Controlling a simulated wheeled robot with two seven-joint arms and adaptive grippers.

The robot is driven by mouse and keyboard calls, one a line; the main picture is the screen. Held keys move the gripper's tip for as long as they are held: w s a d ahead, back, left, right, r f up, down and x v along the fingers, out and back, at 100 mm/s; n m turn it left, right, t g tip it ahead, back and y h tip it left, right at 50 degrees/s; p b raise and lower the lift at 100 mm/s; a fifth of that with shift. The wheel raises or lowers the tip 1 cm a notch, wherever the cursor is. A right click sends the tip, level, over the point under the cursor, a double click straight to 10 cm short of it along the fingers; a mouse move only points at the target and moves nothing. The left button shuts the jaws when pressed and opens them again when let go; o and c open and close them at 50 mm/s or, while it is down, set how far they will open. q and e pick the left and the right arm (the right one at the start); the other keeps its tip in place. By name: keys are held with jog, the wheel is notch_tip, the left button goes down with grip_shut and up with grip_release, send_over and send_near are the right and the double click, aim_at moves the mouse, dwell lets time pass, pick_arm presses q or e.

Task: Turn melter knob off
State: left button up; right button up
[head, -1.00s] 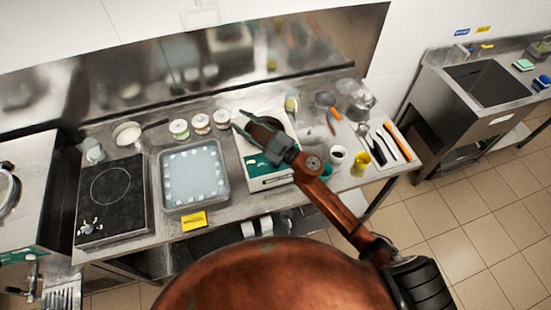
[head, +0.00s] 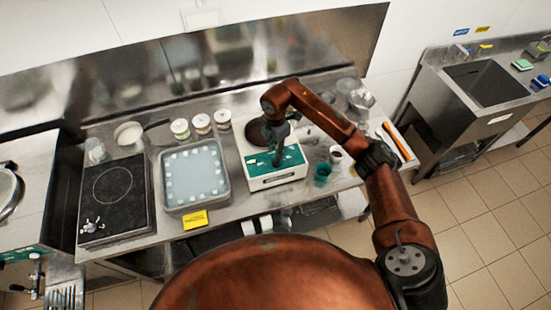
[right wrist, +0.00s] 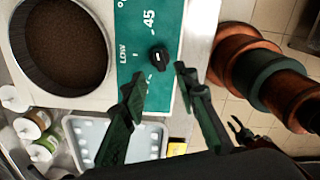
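The melter (head: 272,176) is a white box with a green front panel and a round pot of dark brown contents. Its black knob (right wrist: 160,57) shows on the green panel in the right wrist view, near the "LOW" print. A small pale mark is on the knob; its setting is not clear. My right gripper (right wrist: 158,74) is open and empty, its fingertips spread on either side of the knob's line, apparently just short of it. In the head view the right gripper (head: 278,156) points down over the panel and hides the knob. A small dark claw (right wrist: 241,130) may be my left gripper.
A clear tray (head: 166,203) and lidded jars (head: 201,123) stand left of the melter. A black hotplate (head: 112,210) is farther left. A teal cup (head: 322,174) and white cup (head: 336,154) stand close on the right. A yellow sign (head: 195,219) sits at the front edge.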

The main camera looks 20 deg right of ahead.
aim_at(275, 161)
jog(key=shift+f+p, duration=0.75)
jog(key=shift+f, duration=2.45)
jog(key=shift+c, duration=0.7)
grip_shut()
